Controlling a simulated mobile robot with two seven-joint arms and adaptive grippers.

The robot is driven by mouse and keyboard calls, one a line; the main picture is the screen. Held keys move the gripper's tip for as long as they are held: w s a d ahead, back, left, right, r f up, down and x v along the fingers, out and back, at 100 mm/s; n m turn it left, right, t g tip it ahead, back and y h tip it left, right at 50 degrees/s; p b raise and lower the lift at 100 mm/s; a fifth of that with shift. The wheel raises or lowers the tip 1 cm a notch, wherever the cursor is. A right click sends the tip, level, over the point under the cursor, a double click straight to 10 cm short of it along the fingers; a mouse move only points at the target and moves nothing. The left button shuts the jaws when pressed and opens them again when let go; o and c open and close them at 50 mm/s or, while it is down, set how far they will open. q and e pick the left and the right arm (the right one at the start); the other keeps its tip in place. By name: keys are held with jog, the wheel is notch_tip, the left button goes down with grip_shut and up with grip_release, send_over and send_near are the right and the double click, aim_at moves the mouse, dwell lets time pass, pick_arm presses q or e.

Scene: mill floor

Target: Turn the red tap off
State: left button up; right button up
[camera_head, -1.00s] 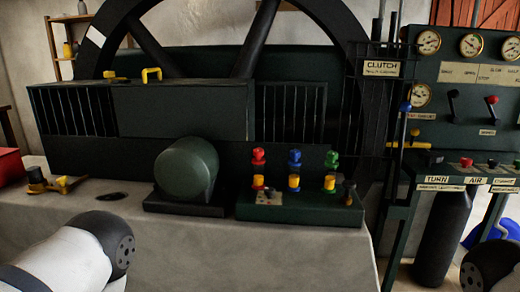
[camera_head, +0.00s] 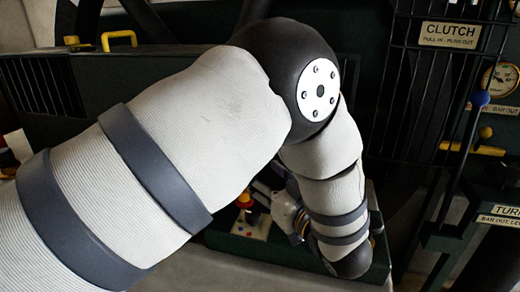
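A small red and yellow piece, seemingly the red tap (camera_head: 243,201), shows low in the middle, on the dark green tap block (camera_head: 222,242). My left arm comes in from the left and bends down across the middle, hiding most of the block and the other taps. My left gripper (camera_head: 262,194) is just right of the red and yellow piece, pointing left at it. Its fingers are small, dark and partly hidden; I cannot tell whether they touch the tap or how far apart they are. My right gripper is not in view.
The CLUTCH sign (camera_head: 450,35) hangs on a black grille at the upper right. A lever with a blue knob (camera_head: 480,98) and a yellow handle (camera_head: 472,148) stand at the right. A yellow bracket (camera_head: 119,40) sits on the dark casing at the upper left.

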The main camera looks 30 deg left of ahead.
pick_arm(q)
jog(key=x, duration=1)
jog(key=c, duration=1.2)
